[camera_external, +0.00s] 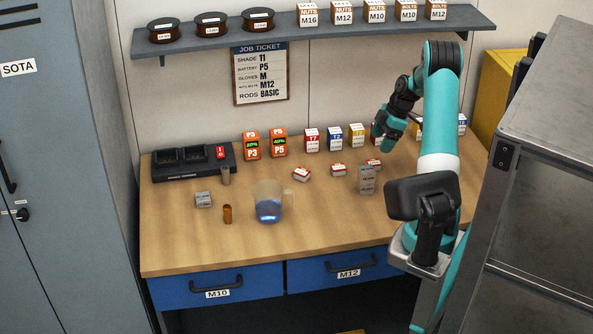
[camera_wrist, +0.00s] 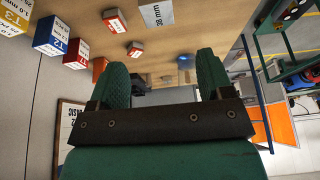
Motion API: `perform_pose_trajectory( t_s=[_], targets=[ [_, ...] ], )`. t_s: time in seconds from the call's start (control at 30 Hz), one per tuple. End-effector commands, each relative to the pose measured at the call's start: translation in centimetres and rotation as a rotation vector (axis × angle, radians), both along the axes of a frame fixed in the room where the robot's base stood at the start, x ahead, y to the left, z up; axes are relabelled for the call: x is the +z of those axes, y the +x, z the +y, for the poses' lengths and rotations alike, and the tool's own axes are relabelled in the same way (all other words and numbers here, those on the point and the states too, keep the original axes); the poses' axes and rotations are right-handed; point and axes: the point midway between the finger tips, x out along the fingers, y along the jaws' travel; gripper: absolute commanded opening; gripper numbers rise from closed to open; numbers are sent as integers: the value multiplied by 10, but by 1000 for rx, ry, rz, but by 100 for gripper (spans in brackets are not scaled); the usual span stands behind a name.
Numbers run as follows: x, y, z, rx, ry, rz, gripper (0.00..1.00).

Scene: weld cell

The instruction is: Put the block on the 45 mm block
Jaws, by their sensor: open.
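A small grey block (camera_external: 203,199) lies at the left of the bench. A taller grey block shape (camera_external: 367,180) stands right of the middle; I cannot tell whether it is one block or two stacked. In the wrist view a grey block marked 38 mm (camera_wrist: 157,14) shows at the top edge, partly cut off. No 45 mm marking is readable. My gripper (camera_external: 388,142) is above the back right of the bench, apart from the blocks. In the wrist view its two green fingers (camera_wrist: 163,68) are spread, with nothing between them.
A clear mug with blue inside (camera_external: 268,203), a copper cylinder (camera_external: 227,213) and a charger (camera_external: 193,161) stand on the bench. Red-white boxes (camera_external: 302,173) lie mid-bench; battery boxes (camera_external: 278,143) and coloured boxes line the back. A shelf (camera_external: 290,32) hangs above. The front middle is clear.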

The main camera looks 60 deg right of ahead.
Motion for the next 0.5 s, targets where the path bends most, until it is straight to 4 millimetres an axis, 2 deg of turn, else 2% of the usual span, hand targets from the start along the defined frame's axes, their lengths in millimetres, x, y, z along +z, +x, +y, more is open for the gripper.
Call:
perform_pose_trajectory(
  t_s=[0.07,0.13,0.17,0.2,0.27,0.3,0.37,0.4,0.5],
  targets=[
    [10,15,24,11,4,9,73],
    [22,32,62,11,16,30,73],
    [29,39,84,11,22,42,73],
    [38,47,115,10,29,59,73],
    [51,52,167,3,43,87,73],
    [59,51,201,-3,50,108,73],
    [69,43,250,-14,62,138,73],
    [75,34,282,-21,69,158,73],
    [86,0,349,-38,81,206,73]
  ],
)
